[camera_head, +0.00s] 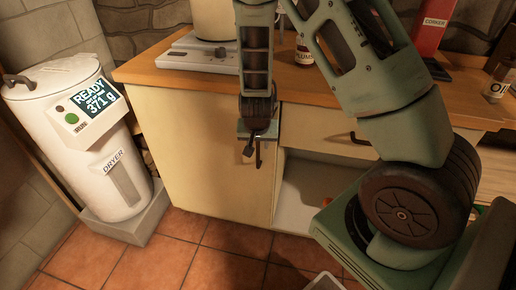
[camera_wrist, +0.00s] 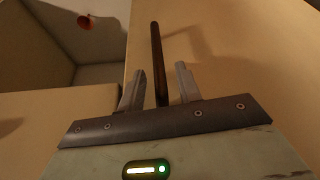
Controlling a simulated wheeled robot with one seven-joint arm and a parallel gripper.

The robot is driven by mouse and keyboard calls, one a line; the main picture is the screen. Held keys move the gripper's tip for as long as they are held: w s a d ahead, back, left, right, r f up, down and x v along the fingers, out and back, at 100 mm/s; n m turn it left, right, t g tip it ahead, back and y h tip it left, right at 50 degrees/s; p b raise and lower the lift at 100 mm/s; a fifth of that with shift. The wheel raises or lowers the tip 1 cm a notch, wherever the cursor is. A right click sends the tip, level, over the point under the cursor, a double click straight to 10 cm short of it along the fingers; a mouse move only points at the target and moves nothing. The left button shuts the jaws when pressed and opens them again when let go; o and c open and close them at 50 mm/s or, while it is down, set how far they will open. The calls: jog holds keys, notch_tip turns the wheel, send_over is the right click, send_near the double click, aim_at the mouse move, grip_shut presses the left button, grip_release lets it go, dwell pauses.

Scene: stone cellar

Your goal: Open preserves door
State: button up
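The cream cabinet door (camera_head: 190,150) stands under the left part of the worktop and looks shut. No label shows on it. Its dark upright bar handle (camera_head: 258,153) is near the door's right edge, partly hidden by my gripper (camera_head: 252,143). In the wrist view the handle (camera_wrist: 157,55) stands between the two fingers of my gripper (camera_wrist: 160,83), in front of the door face (camera_wrist: 235,60). The fingers are apart, with gaps visible on both sides of the handle, the left gap looking narrower.
Right of the door are a drawer (camera_head: 322,131) and an open compartment (camera_head: 308,190) below it; a red thing (camera_wrist: 86,21) shows inside. A white dryer (camera_head: 95,150) reading "READY 371 g" stands left. The tiled floor (camera_head: 200,255) before the door is mostly clear.

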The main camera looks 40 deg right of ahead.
jog(key=shift+w+d+f, duration=0.1)
jog(key=shift+w+f, duration=0.05)
jog(key=shift+f, duration=0.25)
grip_shut()
